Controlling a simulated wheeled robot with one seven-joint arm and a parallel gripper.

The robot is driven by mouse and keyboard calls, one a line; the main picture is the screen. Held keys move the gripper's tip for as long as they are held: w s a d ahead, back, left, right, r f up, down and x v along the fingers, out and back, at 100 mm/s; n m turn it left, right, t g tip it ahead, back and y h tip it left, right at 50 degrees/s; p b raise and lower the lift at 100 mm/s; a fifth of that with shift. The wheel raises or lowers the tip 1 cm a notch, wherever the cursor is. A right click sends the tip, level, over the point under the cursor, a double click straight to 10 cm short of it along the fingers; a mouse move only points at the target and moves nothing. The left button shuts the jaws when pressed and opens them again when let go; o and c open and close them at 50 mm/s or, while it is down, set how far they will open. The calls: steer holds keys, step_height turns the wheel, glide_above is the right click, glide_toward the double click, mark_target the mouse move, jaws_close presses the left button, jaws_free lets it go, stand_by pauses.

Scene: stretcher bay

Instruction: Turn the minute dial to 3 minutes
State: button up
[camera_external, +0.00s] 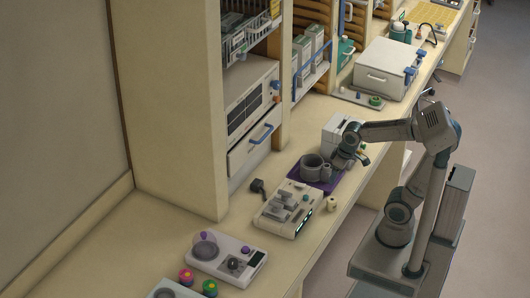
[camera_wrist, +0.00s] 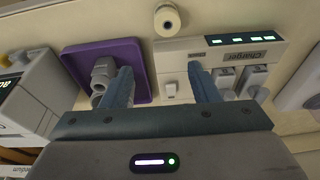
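A white device (camera_external: 228,258) lies on the near counter.
Red and green-topped pots (camera_external: 186,276) stand at the front.

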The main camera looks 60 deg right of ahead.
steer(key=w+a+r+p, duration=0.2)
steer(key=w+a+r, duration=0.5)
steer(key=w+a, duration=0.35)
steer(key=m+g+p, duration=0.2)
steer(key=g+p, duration=0.1)
steer(key=p, duration=0.2)
glide_above(231, 265)
steer(key=f, duration=0.2)
step_height(231, 265, down, 13)
steer(key=shift+f+p, duration=0.2)
steer(key=shift+p, duration=0.8)
steer(key=c, duration=1)
